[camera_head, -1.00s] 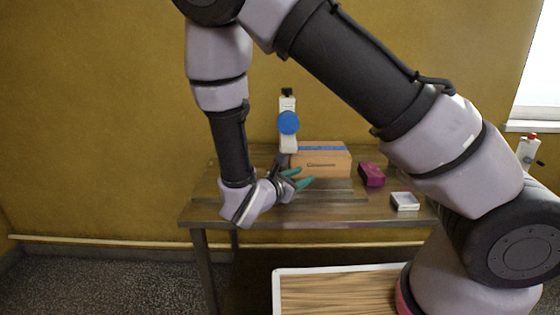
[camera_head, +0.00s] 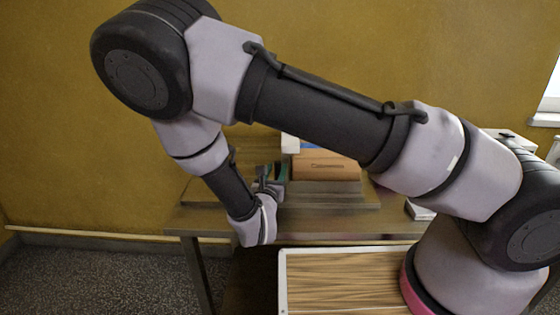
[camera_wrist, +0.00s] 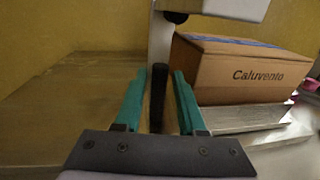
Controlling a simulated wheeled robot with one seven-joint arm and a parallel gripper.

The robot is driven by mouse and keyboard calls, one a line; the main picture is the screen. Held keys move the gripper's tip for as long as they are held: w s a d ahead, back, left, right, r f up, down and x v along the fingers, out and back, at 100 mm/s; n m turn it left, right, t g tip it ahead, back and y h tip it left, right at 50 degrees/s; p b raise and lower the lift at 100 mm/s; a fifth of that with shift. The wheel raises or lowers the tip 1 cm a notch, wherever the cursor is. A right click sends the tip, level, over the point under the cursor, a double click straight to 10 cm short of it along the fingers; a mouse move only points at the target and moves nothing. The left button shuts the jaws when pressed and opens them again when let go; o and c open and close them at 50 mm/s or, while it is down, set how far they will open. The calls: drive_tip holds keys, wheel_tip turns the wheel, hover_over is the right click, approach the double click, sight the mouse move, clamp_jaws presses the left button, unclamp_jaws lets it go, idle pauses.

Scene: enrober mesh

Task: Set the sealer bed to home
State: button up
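A metal bed (camera_wrist: 240,118) of stacked plates carries a brown carton (camera_wrist: 240,72) marked "Caluvento"; in the head view the carton (camera_head: 325,166) sits right of my gripper (camera_head: 270,174). A pale upright post (camera_wrist: 161,45) rises left of the carton, with a pale head (camera_wrist: 212,8) and a black knob above. My gripper (camera_wrist: 157,78) has teal fingers, apart and pointing forward. A black upright bar, likely a handle (camera_wrist: 158,96), stands between them with gaps on both sides. Its foot is hidden by the gripper body. My arm hides most of the sealer in the head view.
The table (camera_wrist: 60,105) is clear left of the gripper. A white box (camera_head: 420,211) lies at the table's right, partly behind my arm. A wood-grained board with a white rim (camera_head: 283,285) is in front, below the table. The yellow wall stands behind.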

drive_tip(key=w, duration=0.2)
drive_tip(key=w+d, duration=0.1)
drive_tip(key=w, duration=0.2)
drive_tip(key=shift+w, duration=0.3)
clamp_jaws()
idle(1.1)
